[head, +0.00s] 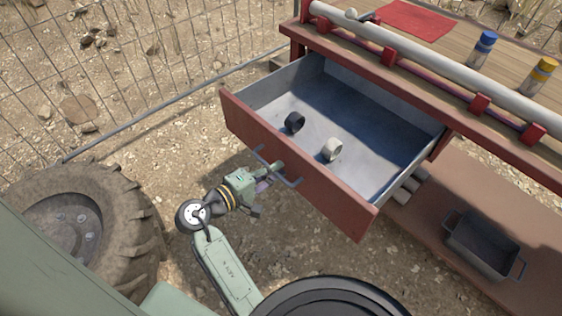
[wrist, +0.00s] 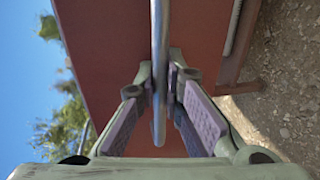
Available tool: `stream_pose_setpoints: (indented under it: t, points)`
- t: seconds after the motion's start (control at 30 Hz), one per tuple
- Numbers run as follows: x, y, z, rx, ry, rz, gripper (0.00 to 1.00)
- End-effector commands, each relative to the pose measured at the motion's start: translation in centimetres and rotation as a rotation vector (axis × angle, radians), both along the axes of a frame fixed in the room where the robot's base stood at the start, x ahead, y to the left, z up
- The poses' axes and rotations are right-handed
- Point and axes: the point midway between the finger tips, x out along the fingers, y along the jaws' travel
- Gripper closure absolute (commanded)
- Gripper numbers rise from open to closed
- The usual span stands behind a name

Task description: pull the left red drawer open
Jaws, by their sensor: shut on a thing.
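The left red drawer (head: 300,170) stands well open in the head view, pulled out from the red workbench. Its grey inside holds a black ring-shaped piece (head: 294,122) and a light ring-shaped piece (head: 332,149). My gripper (head: 272,173) is at the drawer's front, on its bar handle (head: 291,182). In the wrist view the handle (wrist: 159,60) runs between the two purple-padded fingers of my gripper (wrist: 168,90), with the red drawer front (wrist: 105,50) behind it. The exact contact of the pads on the bar is hard to see.
The bench top (head: 455,50) carries a red cloth (head: 415,19), a blue-capped bottle (head: 481,50) and a yellow-capped bottle (head: 538,77). A grey bin (head: 480,246) sits on the lower shelf. A wire fence and a large tyre (head: 85,225) are at left.

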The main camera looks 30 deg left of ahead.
Motion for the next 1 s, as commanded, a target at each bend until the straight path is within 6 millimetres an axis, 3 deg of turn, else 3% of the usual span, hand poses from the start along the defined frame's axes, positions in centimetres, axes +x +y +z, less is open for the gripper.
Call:
stream_pose_setpoints:
  t: [0.4, 0.43, 0.7, 1.0]
  points:
    - [-0.2, 0.08, 0.03, 0.0, -0.001, 0.0, 1.0]
    - [-0.2, 0.08, 0.03, 0.0, -0.001, 0.0, 0.89]
    - [-0.19, 0.08, 0.01, 0.0, -0.001, 0.0, 0.71]
    - [-0.25, 0.11, 0.02, 0.0, 0.0, 0.0, 0.71]
